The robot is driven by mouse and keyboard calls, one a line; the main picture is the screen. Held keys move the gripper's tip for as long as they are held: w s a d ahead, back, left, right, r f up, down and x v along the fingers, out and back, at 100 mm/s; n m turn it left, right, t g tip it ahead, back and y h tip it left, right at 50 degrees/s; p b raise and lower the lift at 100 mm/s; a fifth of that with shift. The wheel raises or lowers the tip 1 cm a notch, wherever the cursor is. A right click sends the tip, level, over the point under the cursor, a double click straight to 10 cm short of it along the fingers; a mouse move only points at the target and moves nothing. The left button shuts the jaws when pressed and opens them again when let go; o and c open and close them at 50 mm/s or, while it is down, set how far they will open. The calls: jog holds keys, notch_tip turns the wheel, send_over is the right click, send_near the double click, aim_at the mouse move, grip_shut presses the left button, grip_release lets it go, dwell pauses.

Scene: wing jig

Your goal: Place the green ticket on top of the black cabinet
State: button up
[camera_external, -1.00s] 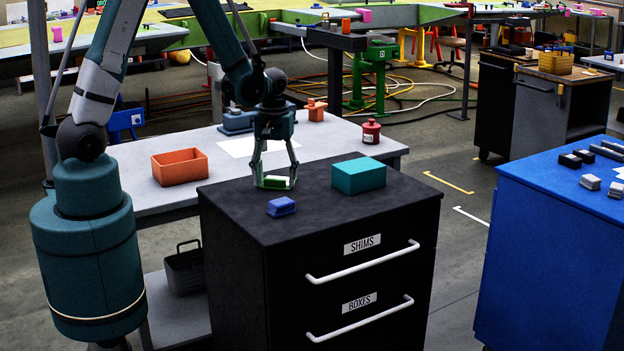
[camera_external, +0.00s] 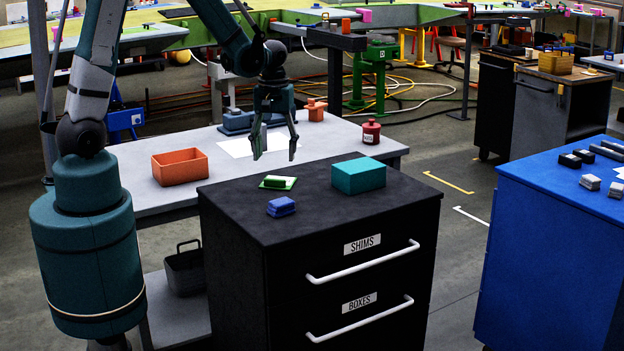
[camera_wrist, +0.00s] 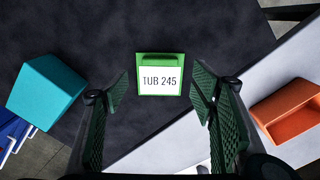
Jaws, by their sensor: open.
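The green ticket (camera_external: 278,183) lies flat on top of the black cabinet (camera_external: 330,220), near its back left edge. In the wrist view the ticket (camera_wrist: 159,74) shows a white label reading "TUB 245" and a raised green block along its far edge. My gripper (camera_external: 275,158) is open and empty, above the cabinet top and clear of the ticket. In the wrist view its two fingers (camera_wrist: 160,95) stand wide apart, with the ticket ahead between them. The cabinet top also shows as the dark surface (camera_wrist: 100,30) in the wrist view.
A teal box (camera_external: 358,177) and a blue block (camera_external: 281,206) also sit on the cabinet top. Behind is a grey table (camera_external: 215,190) with an orange bin (camera_external: 180,167), a red canister (camera_external: 371,132) and a white sheet. A blue cabinet (camera_external: 550,230) stands at the right.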

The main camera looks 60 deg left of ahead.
jog(key=shift+r, duration=1.95)
jog(key=shift+s+r, duration=0.1)
jog(key=s+d+r+m+t, duration=0.2)
jog(key=s+r+m+t, duration=0.1)
jog(key=s+r, duration=0.6)
jog(key=s+d+r+m+t, duration=0.3)
jog(key=s+r+m, duration=0.3)
jog(key=s+r, duration=0.3)
jog(key=shift+s+d+r+t, duration=0.15)
jog(key=shift+r+t, duration=0.3)
jog(key=shift+t, duration=0.15)
dwell(0.5)
